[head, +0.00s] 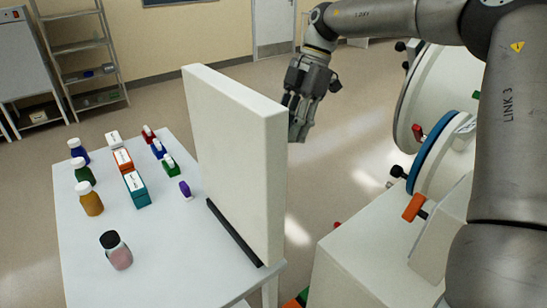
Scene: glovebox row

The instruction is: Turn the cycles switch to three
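I cannot make out a cycles switch or its markings in the head view. My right gripper (299,118) hangs in the air, fingers downward, just beyond the right edge of the upright white panel. It is to the left of the glovebox equipment and apart from it. The panel edge lies close to its fingers, and I cannot tell how far apart they are. I see nothing held in it. My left gripper is not in view.
A white panel (238,155) stands on a white table (160,255) with bottles and small boxes. At right are a round door with a blue rim (432,150), an orange handle (414,207) and a white cabinet (360,265). Open floor lies behind.

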